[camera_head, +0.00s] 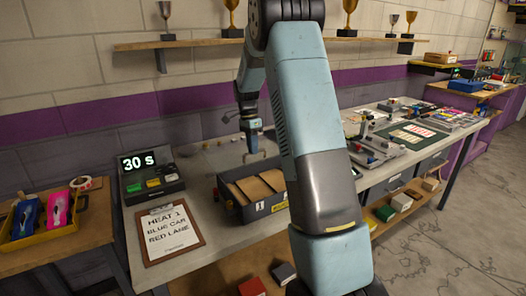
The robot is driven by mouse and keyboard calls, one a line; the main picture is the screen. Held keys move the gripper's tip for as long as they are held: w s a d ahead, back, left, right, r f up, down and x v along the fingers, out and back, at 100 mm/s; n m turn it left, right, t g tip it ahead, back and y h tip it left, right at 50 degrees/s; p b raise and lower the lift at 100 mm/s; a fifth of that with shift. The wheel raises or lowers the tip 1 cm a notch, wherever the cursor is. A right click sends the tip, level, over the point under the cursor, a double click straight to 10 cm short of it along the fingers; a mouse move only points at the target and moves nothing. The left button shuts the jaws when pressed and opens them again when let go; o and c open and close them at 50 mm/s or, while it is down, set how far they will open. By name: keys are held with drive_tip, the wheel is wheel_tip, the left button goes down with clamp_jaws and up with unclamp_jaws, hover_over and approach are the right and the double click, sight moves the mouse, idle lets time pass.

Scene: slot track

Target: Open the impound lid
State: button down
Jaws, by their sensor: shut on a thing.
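A dark grey box (235,211) with a white number label on its front stands on the bench in the camera_head view, left of my arm. Tan panels or compartments show in its top, and my arm hides its right part. My gripper (252,157) points down at the box's back edge. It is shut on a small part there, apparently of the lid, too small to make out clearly. The lid's exact angle cannot be told.
A clipboard (170,234) lies left of the box, with a timer console (152,178) reading 30 s behind it. A yellow tray (40,225) stands at far left. My arm crosses the middle of the view. Trophies line the wall shelf (180,43).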

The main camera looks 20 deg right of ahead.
drive_tip(key=shift+w, duration=0.35)
drive_tip(key=shift+s, duration=0.1)
drive_tip(key=c, duration=1.2)
unclamp_jaws()
drive_tip(key=shift+o, duration=0.2)
wheel_tip(320, 180, up, 13)
drive_tip(key=w, duration=0.2)
drive_tip(key=shift+w+a+r, duration=0.15)
drive_tip(key=shift+w, duration=0.25)
